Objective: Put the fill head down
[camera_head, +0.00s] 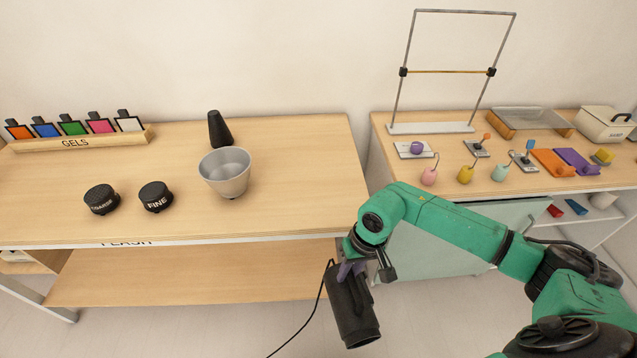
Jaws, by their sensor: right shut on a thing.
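The fill head (354,308) appears to be the black cylinder with a thin black cord trailing down to the left. My right gripper (352,268) is shut on its upper end. The head hangs tilted, its open round end pointing down, in front of the gap between the two benches. It is clear of the left bench's top (290,205), and its lower end is over the floor in the picture. The gripper's fingers are partly hidden by the wrist. My left gripper is not in view.
On the left bench are a silver bowl-shaped reflector (226,174), a black cone (219,130), discs marked COARSE (101,199) and FINE (156,196), and a GELS rack (80,143). The lower shelf (190,275) looks bare. The right bench (505,184) holds a metal frame (450,72) and small props.

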